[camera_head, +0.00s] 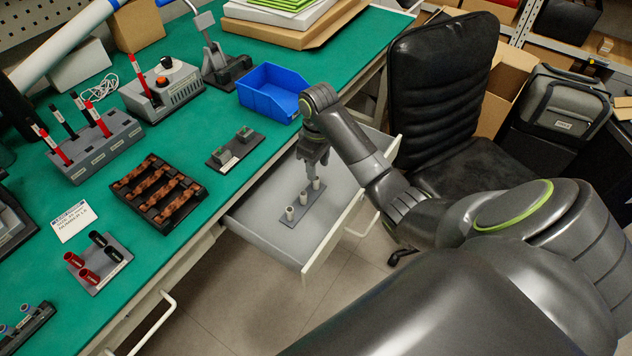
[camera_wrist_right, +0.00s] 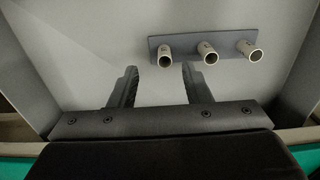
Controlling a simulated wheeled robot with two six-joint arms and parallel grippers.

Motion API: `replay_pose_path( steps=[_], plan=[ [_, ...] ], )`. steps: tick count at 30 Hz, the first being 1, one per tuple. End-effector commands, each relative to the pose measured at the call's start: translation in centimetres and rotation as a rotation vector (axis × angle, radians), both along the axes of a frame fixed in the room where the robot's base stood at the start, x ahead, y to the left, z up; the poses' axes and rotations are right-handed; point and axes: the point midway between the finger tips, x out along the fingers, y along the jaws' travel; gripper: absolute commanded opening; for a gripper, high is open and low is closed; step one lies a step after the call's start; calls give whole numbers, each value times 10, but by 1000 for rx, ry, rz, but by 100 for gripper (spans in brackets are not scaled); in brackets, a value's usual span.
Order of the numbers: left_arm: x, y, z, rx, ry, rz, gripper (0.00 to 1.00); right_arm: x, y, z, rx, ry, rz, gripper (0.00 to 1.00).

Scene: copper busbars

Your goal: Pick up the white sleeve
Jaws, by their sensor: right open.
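Three short off-white sleeves stand upright in a row on a grey plate (camera_head: 296,220) inside the open drawer. In the head view they are the near sleeve (camera_head: 289,213), the middle sleeve (camera_head: 303,198) and the far sleeve (camera_head: 316,184). My right gripper (camera_head: 313,168) is above the drawer, close to the far end of the row. In the right wrist view the open, empty fingers (camera_wrist_right: 157,80) have the leftmost sleeve (camera_wrist_right: 165,57) just ahead of the gap between them. The other two sleeves (camera_wrist_right: 206,53) (camera_wrist_right: 250,50) lie to the right. My left gripper is out of view.
The drawer (camera_head: 250,235) is pulled out below the green bench (camera_head: 215,205), its walls around the row. A blue bin (camera_head: 270,92), a busbar tray (camera_head: 160,195) and a plate with red and black sleeves (camera_head: 98,262) are on the bench. A black chair (camera_head: 445,100) stands beside the drawer.

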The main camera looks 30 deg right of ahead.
Motion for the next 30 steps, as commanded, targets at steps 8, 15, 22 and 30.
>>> replay_pose_path(
  steps=[8,15,22,30],
  plan=[
    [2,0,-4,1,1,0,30,-1,5,-28,2,3,0,44],
    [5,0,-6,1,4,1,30,0,7,-56,0,0,0,44],
    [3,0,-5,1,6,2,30,0,7,-57,0,0,1,44],
    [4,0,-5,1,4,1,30,0,6,-57,-1,0,0,12]
  ],
)
